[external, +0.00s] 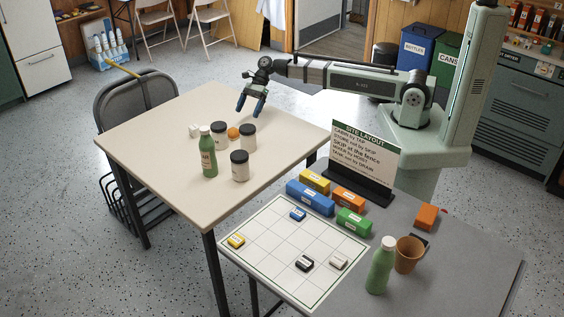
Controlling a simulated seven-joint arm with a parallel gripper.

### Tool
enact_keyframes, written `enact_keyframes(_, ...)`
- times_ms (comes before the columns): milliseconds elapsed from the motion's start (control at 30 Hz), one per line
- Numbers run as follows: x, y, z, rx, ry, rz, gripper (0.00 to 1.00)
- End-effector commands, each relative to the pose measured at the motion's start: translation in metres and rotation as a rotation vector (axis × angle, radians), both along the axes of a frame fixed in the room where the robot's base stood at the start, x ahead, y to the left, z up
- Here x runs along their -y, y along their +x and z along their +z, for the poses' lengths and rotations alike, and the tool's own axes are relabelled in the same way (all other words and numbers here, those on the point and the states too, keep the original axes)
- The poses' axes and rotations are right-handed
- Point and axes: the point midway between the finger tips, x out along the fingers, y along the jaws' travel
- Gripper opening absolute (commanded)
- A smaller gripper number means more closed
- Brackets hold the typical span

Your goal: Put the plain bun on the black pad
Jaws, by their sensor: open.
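A small round orange-brown thing (233,133), possibly the plain bun, sits between the white dark-lidded jars on the cream table. It is too small to make out fully. My gripper (251,108) points down over the far part of the cream table, above and to the right of the round thing. Its blue fingers are apart, with nothing seen between them. I cannot clearly make out a black pad; a small dark patch (426,239) shows beside the brown cup on the grey table, mostly hidden by it.
Jars (220,135), (249,140) and (240,166), a green bottle (208,152) and a white block (195,131) crowd the round thing. The grey table holds a sign (362,155), colored blocks, a grid board (268,239), another green bottle (381,268) and a brown cup (408,256).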

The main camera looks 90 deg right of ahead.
Motion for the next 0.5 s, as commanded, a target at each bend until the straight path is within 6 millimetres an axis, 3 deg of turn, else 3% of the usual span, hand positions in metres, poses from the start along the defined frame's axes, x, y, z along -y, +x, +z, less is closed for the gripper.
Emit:
enact_keyframes(200, 0.025, -0.024, -0.017, 0.191, 0.172, -0.049, 0.89)
enact_keyframes(500, 0.038, -0.03, -0.02, 0.308, 0.246, -0.096, 0.89)
